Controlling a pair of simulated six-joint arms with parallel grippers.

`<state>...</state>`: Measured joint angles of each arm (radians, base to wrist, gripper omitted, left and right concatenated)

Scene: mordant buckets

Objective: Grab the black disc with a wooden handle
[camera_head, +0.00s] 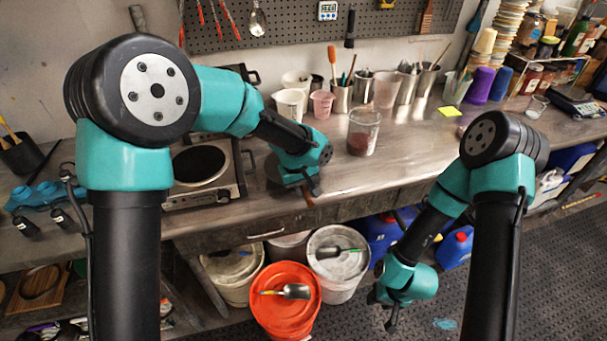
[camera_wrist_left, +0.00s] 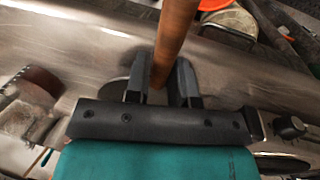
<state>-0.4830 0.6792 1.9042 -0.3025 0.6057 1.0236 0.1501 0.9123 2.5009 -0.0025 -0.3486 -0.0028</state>
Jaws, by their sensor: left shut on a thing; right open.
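The wooden handle (camera_wrist_left: 174,38) rises between the two fingers of my left gripper (camera_wrist_left: 163,85) in the left wrist view. My left gripper is shut on this handle. In the head view, my left gripper (camera_head: 306,190) is low over the front part of the metal bench, and a short brown piece of the handle (camera_head: 308,201) shows by its fingers. The black disc (camera_wrist_left: 114,90) is mostly hidden behind the gripper; a dark rounded edge shows beside the left finger. My right gripper (camera_head: 391,318) is open and empty, hanging below the bench edge near the floor.
A hot plate (camera_head: 200,165) stands left of my left gripper. A clear beaker with reddish contents (camera_head: 364,134) stands to its right. Cups with tools line the back wall. Below the bench are an orange bucket (camera_head: 272,316), white buckets and blue jugs (camera_head: 455,247).

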